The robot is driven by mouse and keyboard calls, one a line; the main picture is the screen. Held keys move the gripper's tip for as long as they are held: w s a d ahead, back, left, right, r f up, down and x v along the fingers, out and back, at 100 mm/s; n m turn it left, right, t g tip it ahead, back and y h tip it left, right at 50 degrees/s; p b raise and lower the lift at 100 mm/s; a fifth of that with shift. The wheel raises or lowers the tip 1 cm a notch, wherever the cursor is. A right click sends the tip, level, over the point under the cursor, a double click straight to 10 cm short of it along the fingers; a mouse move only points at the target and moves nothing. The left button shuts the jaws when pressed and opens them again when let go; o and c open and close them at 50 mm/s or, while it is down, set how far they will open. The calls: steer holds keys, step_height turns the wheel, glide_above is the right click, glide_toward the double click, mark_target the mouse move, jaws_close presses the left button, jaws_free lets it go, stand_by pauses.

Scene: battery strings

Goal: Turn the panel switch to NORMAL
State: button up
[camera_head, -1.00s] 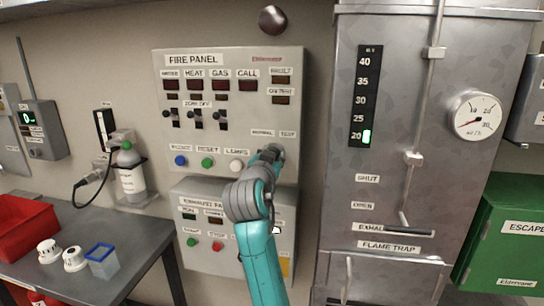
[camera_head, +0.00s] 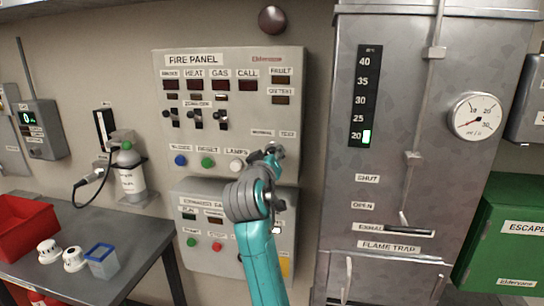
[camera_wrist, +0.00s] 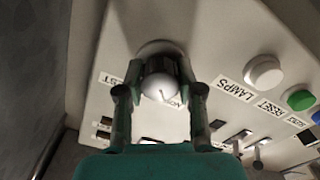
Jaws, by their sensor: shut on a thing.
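The fire panel (camera_head: 240,120) is a pale wall box with lamps, small toggles, buttons and NORMAL and TEST labels at its lower right. My gripper (camera_wrist: 160,74) is shut on the switch, one finger on each side. In the head view my gripper (camera_head: 272,153) covers most of the switch, so its pointing direction is unclear.
The white LAMPS button (camera_head: 236,165) and green RESET button (camera_head: 207,162) are close left of my gripper. An extract panel (camera_head: 205,225) sits below. A metal cabinet (camera_head: 400,140) with a gauge stands right. A table (camera_head: 110,280) is at lower left.

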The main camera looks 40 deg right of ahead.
steer(key=shift+n, duration=0.5)
steer(key=o, duration=1.2)
steer(key=shift+c, duration=0.2)
steer(key=v, duration=1.2)
